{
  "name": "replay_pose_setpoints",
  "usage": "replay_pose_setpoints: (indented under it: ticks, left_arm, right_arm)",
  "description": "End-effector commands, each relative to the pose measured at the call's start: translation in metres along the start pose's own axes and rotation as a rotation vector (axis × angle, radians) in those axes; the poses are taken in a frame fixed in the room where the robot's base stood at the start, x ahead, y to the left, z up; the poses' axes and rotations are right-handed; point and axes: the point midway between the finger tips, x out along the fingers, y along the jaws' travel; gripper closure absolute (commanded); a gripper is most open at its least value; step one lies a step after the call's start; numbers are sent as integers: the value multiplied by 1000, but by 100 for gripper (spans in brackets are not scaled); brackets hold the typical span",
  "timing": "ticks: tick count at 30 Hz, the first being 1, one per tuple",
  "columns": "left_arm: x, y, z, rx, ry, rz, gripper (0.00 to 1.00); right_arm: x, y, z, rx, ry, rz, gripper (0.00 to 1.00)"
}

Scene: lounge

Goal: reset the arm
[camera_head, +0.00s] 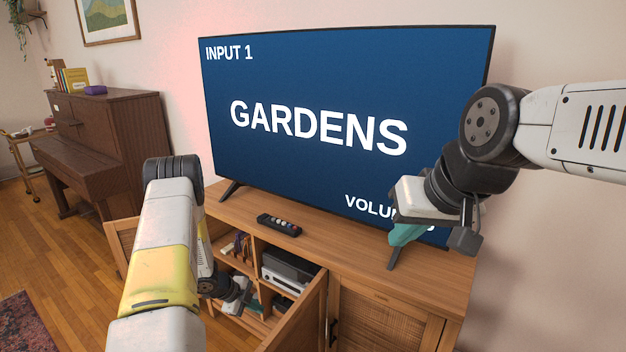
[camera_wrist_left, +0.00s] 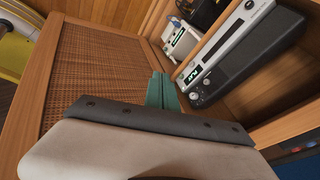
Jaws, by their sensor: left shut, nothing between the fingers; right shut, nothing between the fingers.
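My left arm comes in from the lower left, and my left gripper (camera_head: 243,301) is low in front of the open cabinet. In the left wrist view its green fingers (camera_wrist_left: 161,91) are together with nothing between them, beside a woven door panel and near the devices on the shelf. My right arm comes in from the right.
The television (camera_head: 320,110) stands on the wooden cabinet (camera_head: 345,255), with a remote (camera_head: 279,225) on top. An open cabinet door (camera_head: 297,322) juts forward. Black and white devices (camera_head: 288,270) sit on the shelf. A piano (camera_head: 110,140) stands left.

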Motion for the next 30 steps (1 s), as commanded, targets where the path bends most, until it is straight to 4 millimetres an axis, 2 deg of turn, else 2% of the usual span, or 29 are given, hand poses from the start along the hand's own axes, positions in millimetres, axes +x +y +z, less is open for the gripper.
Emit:
replay_pose_setpoints:
  ticks: [1, 5, 8, 11, 15, 18, 23, 27, 30]
  left_arm:
    - [-10, -14, 2, -13, -26, -17, 100]
    - [-39, -46, 7, -71, -101, -63, 100]
    - [-69, -74, 10, -132, -170, -110, 100]
    - [-112, -107, 10, -217, -250, -171, 100]
    - [-189, -147, -2, -392, -362, -277, 100]
    - [-244, -163, -18, -529, -420, -348, 100]
    - [-324, -166, -55, -761, -466, -444, 100]
    - [-382, -149, -97, -971, -464, -504, 100]
    - [-415, -129, -132, -1118, -438, -528, 100]
  right_arm:
    - [0, 0, 0, 0, 0, 0, 100]
    - [0, 0, 0, 0, 0, 0, 100]
    - [0, 0, 0, 0, 0, 0, 100]
    - [0, 0, 0, 0, 0, 0, 100]
    - [0, 0, 0, 0, 0, 0, 100]
    - [0, 0, 0, 0, 0, 0, 100]
    - [0, 0, 0, 0, 0, 0, 100]
    - [0, 0, 0, 0, 0, 0, 100]
    - [0, 0, 0, 0, 0, 0, 100]
